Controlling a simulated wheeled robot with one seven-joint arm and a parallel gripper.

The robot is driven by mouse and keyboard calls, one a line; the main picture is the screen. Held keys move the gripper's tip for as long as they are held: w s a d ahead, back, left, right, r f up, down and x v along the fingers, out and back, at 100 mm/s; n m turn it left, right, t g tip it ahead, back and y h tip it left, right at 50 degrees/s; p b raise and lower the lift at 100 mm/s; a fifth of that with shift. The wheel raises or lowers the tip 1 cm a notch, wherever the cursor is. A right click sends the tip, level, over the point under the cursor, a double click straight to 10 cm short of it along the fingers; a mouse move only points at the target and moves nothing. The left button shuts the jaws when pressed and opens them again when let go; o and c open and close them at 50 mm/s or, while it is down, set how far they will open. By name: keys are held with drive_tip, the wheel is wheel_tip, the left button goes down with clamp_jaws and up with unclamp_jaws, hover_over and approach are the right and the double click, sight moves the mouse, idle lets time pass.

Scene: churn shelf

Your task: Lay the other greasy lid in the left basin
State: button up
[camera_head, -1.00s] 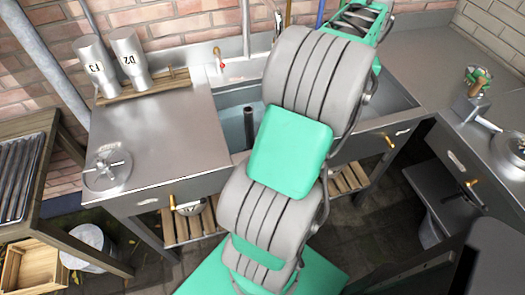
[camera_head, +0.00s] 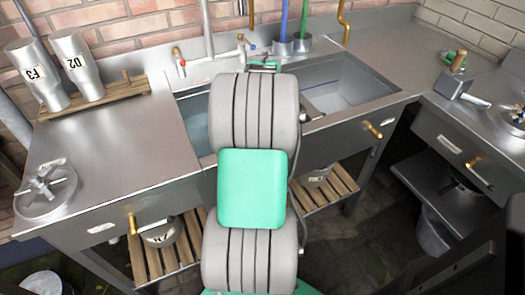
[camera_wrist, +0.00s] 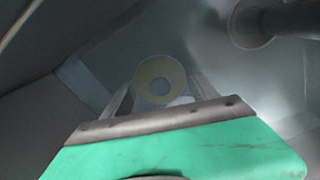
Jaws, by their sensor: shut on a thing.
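The left basin (camera_head: 196,132) is mostly behind my arm in the head view; a strip of bluish water shows at its left side. My gripper (camera_wrist: 162,92) is low among grey walls in the wrist view, beside a dark upright pipe (camera_wrist: 268,22). Its fingers are shut on a pale yellowish round piece with a grey middle, which looks like the greasy lid (camera_wrist: 143,74); its full outline is unclear. A small white patch shows below it. Whether it touches the basin floor I cannot tell. The fingers are hidden in the head view.
The right basin (camera_head: 350,84) looks empty where visible. A round metal piece with a handle (camera_head: 46,190) lies on the left counter. Two labelled metal cylinders (camera_head: 78,65) stand on a wooden rack (camera_head: 105,100) at the back. Taps (camera_head: 180,62) rise behind the basins.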

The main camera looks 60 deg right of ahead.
drive_tip(key=shift+f, duration=1.55)
drive_tip(key=shift+f, duration=0.1)
drive_tip(key=o, duration=1.4)
wheel_tip(320, 180, up, 12)
drive_tip(key=shift+r+p, duration=0.1)
drive_tip(key=shift+p, duration=0.75)
